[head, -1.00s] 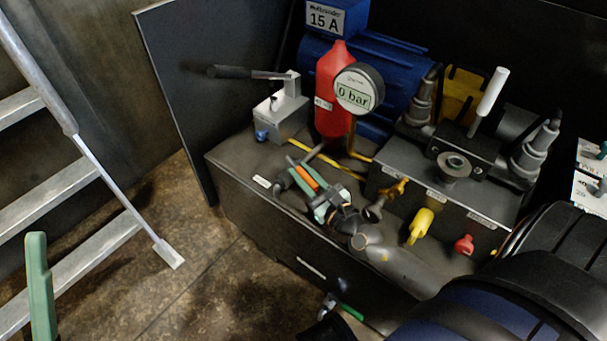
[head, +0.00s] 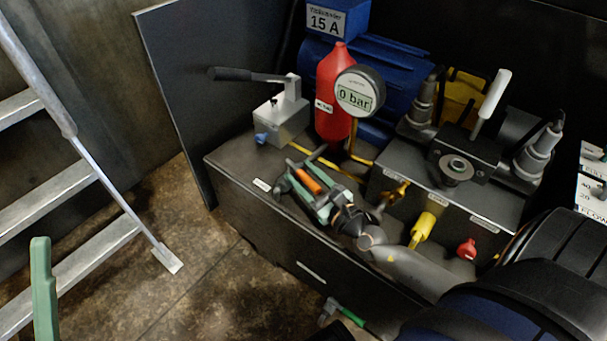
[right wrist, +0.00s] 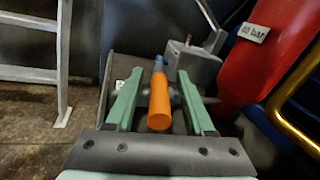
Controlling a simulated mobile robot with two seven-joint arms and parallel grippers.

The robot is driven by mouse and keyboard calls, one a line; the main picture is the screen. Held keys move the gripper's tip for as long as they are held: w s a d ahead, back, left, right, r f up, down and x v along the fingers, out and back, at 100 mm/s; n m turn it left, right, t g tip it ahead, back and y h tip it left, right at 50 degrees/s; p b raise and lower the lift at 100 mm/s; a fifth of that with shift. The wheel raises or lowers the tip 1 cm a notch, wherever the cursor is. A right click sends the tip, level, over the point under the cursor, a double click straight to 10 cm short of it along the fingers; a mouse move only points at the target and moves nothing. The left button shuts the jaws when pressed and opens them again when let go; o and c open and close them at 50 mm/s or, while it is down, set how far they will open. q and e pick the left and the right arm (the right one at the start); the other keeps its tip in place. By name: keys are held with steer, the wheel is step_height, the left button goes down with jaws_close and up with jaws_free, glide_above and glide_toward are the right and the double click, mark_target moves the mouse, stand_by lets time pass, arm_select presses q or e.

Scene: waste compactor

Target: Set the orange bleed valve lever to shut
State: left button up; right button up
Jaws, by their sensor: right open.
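The orange lever (head: 305,179) is a short orange cylinder above the dark cabinet top, left of the black valve block. In the right wrist view the lever (right wrist: 159,101) points toward the camera, between my two green fingers. My right gripper (head: 294,181) is open around it, with a finger on each side. In the right wrist view the gripper (right wrist: 155,82) shows a gap on both sides of the lever. The lever's pivot is mostly hidden. Of my left gripper only a green finger (head: 42,290) shows at the lower left.
A grey hand pump (head: 282,118), a red bottle (head: 334,95) and a gauge reading 0 bar (head: 359,92) stand behind the lever. A yellow knob (head: 422,229) and a red knob (head: 467,248) lie to the right.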

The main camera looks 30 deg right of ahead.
mark_target(303, 173)
steer(key=shift+r+p, duration=0.5)
steer(key=shift+r, duration=0.05)
step_height(303, 173, up, 3)
steer(key=shift+f+p, duration=0.1)
steer(key=shift+p, duration=1.05)
arm_select(q)
step_height(303, 173, up, 10)
steer(key=a+p, duration=0.1)
steer(key=p, duration=0.5)
steer(key=shift+s+m+t, duration=0.15)
steer(key=shift+m+t, duration=0.15)
arm_select(e)
steer(key=s+a+r, duration=0.7)
steer(key=s+r, duration=0.2)
steer(key=s, duration=0.3)
steer(key=shift+a, duration=0.15)
steer(key=shift+c, duration=0.3)
